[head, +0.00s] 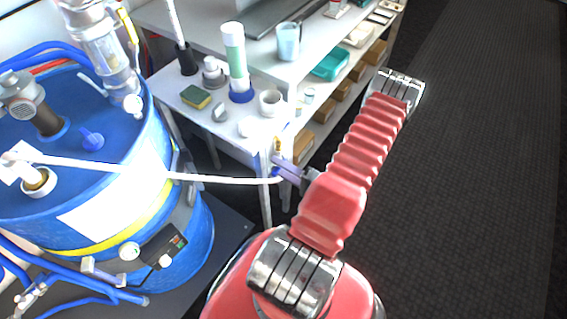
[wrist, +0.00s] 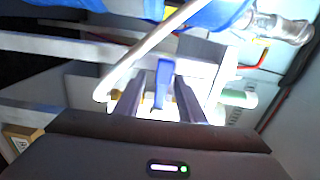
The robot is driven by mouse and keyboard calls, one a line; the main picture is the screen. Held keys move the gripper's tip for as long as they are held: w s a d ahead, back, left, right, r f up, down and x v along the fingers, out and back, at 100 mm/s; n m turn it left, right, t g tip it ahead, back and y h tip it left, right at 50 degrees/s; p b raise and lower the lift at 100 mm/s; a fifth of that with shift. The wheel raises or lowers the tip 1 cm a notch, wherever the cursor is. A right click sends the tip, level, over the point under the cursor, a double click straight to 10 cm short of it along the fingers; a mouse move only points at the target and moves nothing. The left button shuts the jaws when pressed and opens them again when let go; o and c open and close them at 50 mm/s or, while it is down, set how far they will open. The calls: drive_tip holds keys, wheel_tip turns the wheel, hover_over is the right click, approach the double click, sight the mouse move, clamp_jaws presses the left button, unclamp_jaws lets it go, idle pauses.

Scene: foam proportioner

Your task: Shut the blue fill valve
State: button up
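The blue fill valve (head: 276,171) sits at the end of a white pipe (head: 225,180) that runs out from the blue tank, beside the bench's front corner. A brass fitting (head: 277,145) shows just above it. In the wrist view its blue lever (wrist: 163,88) stands upright between the two dark fingers of my gripper (wrist: 159,95). There is a gap on both sides, so the fingers look open around it without clamping. In the head view my gripper (head: 291,170) reaches the valve from the right. My fingers partly cover the valve there.
The white bench (head: 175,85) behind holds a sponge (head: 196,97), a green-white tube (head: 235,62) and cups. Dark floor (head: 480,180) at right is clear.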

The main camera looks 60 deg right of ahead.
drive_tip(key=s, duration=1.3)
drive_tip(key=shift+s, duration=0.4)
drive_tip(key=shift+a, duration=0.1)
idle(0.8)
